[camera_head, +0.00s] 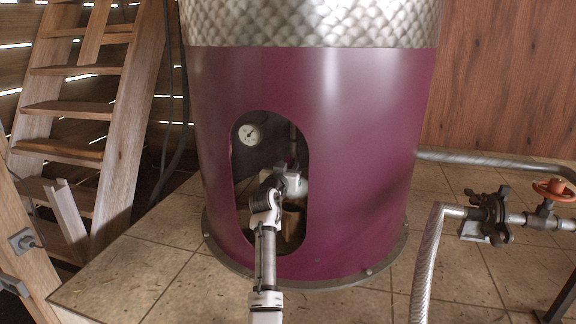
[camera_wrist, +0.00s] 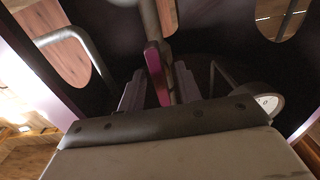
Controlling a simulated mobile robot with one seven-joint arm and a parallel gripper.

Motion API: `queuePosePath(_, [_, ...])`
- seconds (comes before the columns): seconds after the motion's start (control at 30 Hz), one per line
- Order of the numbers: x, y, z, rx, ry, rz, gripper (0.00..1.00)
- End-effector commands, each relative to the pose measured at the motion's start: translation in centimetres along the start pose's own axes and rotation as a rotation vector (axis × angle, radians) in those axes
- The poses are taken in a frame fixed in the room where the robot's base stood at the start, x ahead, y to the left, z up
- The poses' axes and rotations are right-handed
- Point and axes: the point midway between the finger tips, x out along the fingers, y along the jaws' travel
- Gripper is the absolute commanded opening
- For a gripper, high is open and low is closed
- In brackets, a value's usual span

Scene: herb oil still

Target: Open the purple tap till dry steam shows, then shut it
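The purple tap lever (camera_wrist: 156,74) shows in the wrist view as a flat upright bar beside a grey pipe. My gripper (camera_wrist: 160,78) has its two fingers apart, one on each side of the lever, and it looks open; whether a finger touches the lever is hard to tell. In the head view my gripper (camera_head: 287,180) reaches through the oval opening of the purple still body (camera_head: 360,150). The lever is hidden there behind my gripper and arm. No steam shows in either view.
The opening's rim is close around my arm. A round gauge (camera_head: 250,134) sits inside at the left; it also shows in the wrist view (camera_wrist: 268,103). A metal pot (camera_head: 291,222) stands inside below. A red handwheel valve (camera_head: 554,189) is at right, wooden steps (camera_head: 70,110) at left.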

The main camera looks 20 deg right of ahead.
Motion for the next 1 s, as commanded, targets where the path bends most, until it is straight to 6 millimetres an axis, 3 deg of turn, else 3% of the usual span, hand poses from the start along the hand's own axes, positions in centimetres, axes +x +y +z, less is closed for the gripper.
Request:
queuePosePath(0.37, [0.53, 0.02, 0.07, 0.000, -0.001, 0.000, 0.34])
queuePosePath(0.67, [0.51, 0.02, 0.06, 0.000, -0.001, 0.000, 0.00])
queuePosePath(1.0, [0.51, 0.02, 0.22, 0.027, 0.000, 0.000, 0.00])
